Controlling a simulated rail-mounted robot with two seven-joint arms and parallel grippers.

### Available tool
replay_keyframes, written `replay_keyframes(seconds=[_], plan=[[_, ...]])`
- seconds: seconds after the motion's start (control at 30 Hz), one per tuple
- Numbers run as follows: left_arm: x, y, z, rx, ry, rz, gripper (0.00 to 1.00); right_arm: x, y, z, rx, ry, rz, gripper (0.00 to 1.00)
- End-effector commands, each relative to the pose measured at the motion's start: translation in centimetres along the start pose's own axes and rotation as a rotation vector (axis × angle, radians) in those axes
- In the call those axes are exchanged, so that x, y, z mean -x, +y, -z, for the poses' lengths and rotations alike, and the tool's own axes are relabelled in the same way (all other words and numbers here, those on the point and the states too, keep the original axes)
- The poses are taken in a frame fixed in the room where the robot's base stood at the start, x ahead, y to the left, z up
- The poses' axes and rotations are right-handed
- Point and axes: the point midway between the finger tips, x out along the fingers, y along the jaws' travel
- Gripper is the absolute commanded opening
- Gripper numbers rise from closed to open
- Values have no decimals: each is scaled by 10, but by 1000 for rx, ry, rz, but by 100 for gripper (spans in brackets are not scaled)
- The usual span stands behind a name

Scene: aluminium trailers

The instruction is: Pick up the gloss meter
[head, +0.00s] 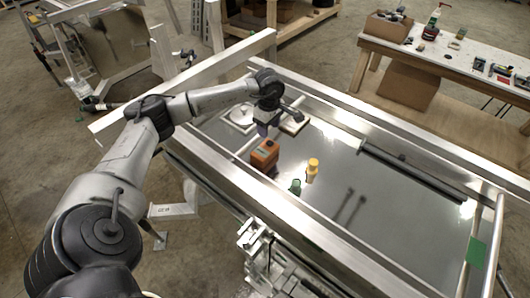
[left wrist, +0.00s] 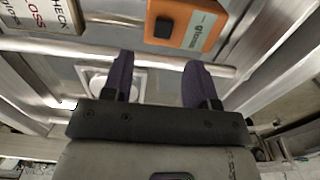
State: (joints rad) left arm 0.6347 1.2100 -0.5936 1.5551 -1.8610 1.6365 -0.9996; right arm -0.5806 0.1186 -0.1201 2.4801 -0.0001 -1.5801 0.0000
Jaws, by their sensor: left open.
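The gloss meter appears to be the orange box (head: 264,155) standing on the grey sheet-metal bed (head: 330,215) of the trailer frame. In the left wrist view an orange case (left wrist: 184,22) with a black square and a pale label lies beyond the fingertips, cut by the top edge. My left gripper (head: 264,130) is above the bed, just behind the orange box in the head view. In the left wrist view its two purple fingers (left wrist: 160,70) are apart with nothing between them. My right gripper is in neither view.
A yellow-capped bottle (head: 312,171) and a small green item (head: 295,187) stand right of the orange box. A sign reading CHECK (left wrist: 42,18) is at left in the wrist view. Metal rails (head: 215,165) edge the bed. A workbench (head: 450,65) stands behind.

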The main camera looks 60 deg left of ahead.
Motion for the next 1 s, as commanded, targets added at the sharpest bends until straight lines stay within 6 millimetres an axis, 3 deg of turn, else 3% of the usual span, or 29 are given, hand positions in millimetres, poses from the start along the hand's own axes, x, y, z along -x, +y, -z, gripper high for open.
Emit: replay_keyframes(seconds=[0.17,0.6,0.87,1.0], plan=[[-8,-1,0,0,0,2,53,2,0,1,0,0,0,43],[-54,-3,-3,0,0,2,53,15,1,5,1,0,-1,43],[-56,-2,-2,0,0,0,53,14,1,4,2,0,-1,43],[-56,-2,-2,0,0,0,42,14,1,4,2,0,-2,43]])
